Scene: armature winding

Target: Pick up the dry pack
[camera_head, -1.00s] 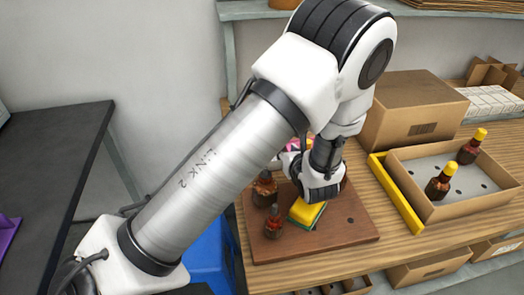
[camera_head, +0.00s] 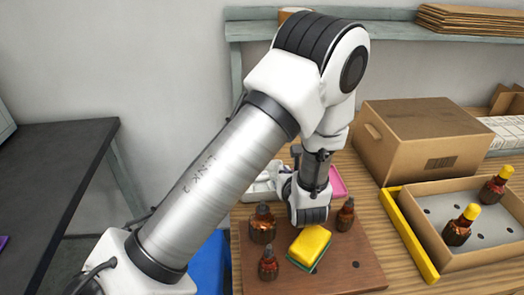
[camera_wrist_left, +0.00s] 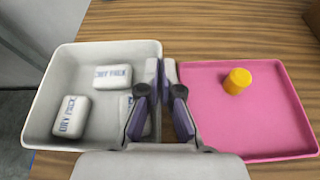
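Several white dry packs with blue lettering are in the white tray in the left wrist view: one (camera_wrist_left: 113,77) at the back, one (camera_wrist_left: 73,117) at the front left, and one (camera_wrist_left: 131,116) at the right, partly hidden by a finger. The white tray (camera_wrist_left: 49,80) also shows in the head view (camera_head: 262,187), partly behind my wrist. My right gripper is not in view.
The pink tray (camera_wrist_left: 245,125) holds a yellow cylinder (camera_wrist_left: 237,81).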

